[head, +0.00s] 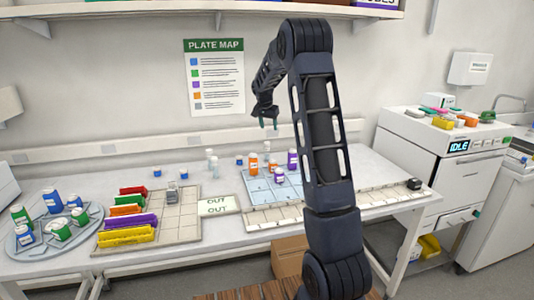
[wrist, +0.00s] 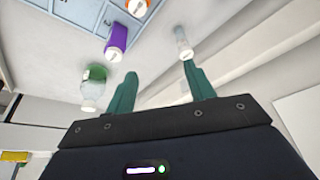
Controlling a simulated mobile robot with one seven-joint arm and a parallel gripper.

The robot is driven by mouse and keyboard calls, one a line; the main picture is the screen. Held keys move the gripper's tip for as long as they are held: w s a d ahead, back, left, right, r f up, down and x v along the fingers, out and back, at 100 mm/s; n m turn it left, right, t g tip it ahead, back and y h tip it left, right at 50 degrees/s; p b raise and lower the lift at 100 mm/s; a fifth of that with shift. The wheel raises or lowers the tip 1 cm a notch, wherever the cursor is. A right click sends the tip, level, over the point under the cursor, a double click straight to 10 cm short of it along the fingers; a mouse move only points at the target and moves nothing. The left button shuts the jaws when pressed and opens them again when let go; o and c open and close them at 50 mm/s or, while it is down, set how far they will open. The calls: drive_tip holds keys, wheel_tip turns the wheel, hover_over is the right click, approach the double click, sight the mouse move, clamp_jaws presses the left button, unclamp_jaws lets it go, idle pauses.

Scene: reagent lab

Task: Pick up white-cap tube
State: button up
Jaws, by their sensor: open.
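My gripper (head: 268,121) is raised above the back of the bench in the head view. Its two teal fingers are apart and empty in the wrist view (wrist: 160,85). A slim, pale, see-through tube with a whitish cap (wrist: 184,42) stands beyond the right finger in the wrist view, apart from it. Pale clear tubes (head: 213,162) stand at the back of the bench in the head view. I cannot tell which of them matches the one in the wrist view.
Purple bottle (wrist: 117,40) and green-and-clear bottle (wrist: 94,86) stand near the left finger's side. Orange bottle (head: 253,161) and other bottles stand around the blue grid mat (head: 262,190). Coloured racks (head: 128,222) and a round tray (head: 85,237) are at left.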

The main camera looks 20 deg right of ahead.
drive_tip(key=m, duration=0.1)
approach(267, 150)
drive_tip(key=w, duration=0.1)
drive_tip(key=shift+h, duration=0.4)
drive_tip(key=shift+a+x, duration=0.15)
drive_tip(key=shift+x, duration=2.55)
drive_tip(key=shift+a+x, duration=0.1)
drive_tip(key=shift+x, duration=2.65)
drive_tip(key=shift+w, duration=0.15)
drive_tip(key=c, duration=1)
drive_tip(key=shift+r, duration=0.15)
drive_tip(key=shift+c, duration=0.2)
